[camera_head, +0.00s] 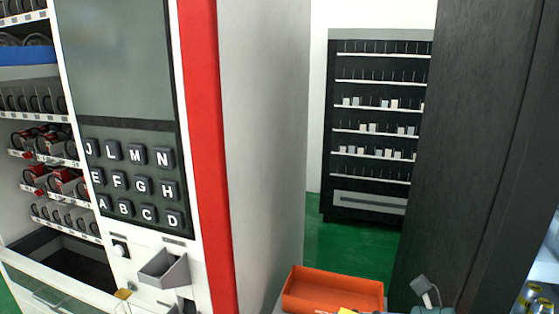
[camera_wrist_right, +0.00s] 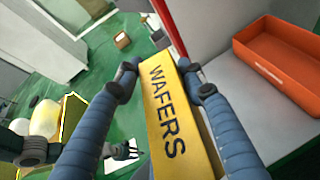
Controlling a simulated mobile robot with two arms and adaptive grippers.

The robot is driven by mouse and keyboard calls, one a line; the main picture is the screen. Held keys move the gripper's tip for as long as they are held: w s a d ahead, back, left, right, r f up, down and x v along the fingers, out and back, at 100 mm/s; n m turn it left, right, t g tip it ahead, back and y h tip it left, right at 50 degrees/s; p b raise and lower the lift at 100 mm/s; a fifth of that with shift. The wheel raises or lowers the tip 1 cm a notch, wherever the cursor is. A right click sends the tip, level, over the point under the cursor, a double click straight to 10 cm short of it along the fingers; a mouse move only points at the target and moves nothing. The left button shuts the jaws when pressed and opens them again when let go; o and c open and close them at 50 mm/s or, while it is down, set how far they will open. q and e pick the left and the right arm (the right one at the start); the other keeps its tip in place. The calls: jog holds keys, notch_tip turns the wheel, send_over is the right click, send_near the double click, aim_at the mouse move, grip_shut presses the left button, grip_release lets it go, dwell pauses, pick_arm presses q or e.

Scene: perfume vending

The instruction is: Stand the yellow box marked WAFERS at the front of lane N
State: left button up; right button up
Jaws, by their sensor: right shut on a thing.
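The yellow box marked WAFERS (camera_wrist_right: 172,120) is held between the two blue fingers of my right gripper (camera_wrist_right: 168,84); its lettered side faces the wrist camera. A small yellow patch (camera_head: 346,311) shows at the bottom edge of the head view; I cannot tell if it is the same box. The vending machine's shelves (camera_head: 45,155) fill the left of the head view, with several coiled lanes. I cannot read which lane is N. A grey arm end (camera_wrist_right: 122,150), which may be my left gripper, is small at lower left in the wrist view; its jaws are unclear.
An orange tray (camera_head: 335,291) lies low beside the machine, and shows at upper right in the wrist view (camera_wrist_right: 283,62). The machine's keypad (camera_head: 135,180) has a lettered N key. A dark shelf unit (camera_head: 375,130) stands behind. Green floor is open between.

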jog(key=shift+m+t+h, duration=0.4)
jog(key=shift+m+t, duration=0.2)
jog(key=s+d, duration=0.1)
jog(key=d, duration=0.1)
jog(key=s+d+f, duration=0.1)
jog(key=s+d, duration=0.1)
jog(key=d, duration=0.1)
jog(key=s+d+f, duration=0.1)
jog(key=s+d, duration=0.1)
jog(key=shift+d+f, duration=0.15)
jog(key=shift+d, duration=0.15)
